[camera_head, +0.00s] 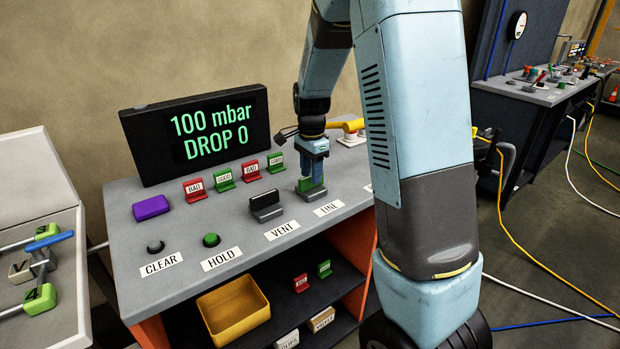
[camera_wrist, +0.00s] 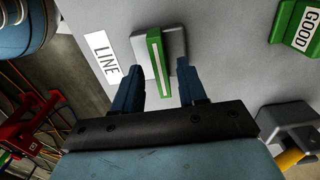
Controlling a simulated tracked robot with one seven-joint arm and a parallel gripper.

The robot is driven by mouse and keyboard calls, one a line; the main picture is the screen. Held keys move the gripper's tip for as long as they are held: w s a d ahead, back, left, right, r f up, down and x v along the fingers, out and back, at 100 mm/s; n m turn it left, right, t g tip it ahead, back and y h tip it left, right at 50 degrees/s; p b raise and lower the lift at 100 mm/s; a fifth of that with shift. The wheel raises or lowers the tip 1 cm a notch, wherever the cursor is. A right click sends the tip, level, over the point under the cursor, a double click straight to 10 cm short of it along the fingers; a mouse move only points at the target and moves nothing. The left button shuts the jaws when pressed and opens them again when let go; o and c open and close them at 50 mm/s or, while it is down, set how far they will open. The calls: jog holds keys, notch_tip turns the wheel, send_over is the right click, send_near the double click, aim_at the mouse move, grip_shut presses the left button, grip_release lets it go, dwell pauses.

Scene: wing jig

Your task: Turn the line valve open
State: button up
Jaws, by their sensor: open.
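The line valve is a green lever (camera_wrist: 158,62) with a white stripe on a grey base (camera_wrist: 177,44), beside the white LINE label (camera_wrist: 103,58). In the head view the green lever (camera_head: 311,185) is partly hidden behind my gripper's fingers. My gripper (camera_head: 309,178) points down at the valve. In the wrist view my gripper (camera_wrist: 160,85) is open, with one blue finger on each side of the lever's near end. I cannot tell whether either finger touches it.
A dark VENT valve (camera_head: 265,205) stands just left of the line valve. Red BAD and green GOOD tags (camera_head: 223,178) line the bench behind. A display (camera_head: 200,135) reads 100 mbar, DROP 0. CLEAR (camera_head: 156,247) and HOLD (camera_head: 211,240) buttons and a purple block (camera_head: 151,207) are farther left.

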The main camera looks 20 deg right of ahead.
jog(key=shift+f, duration=1.15)
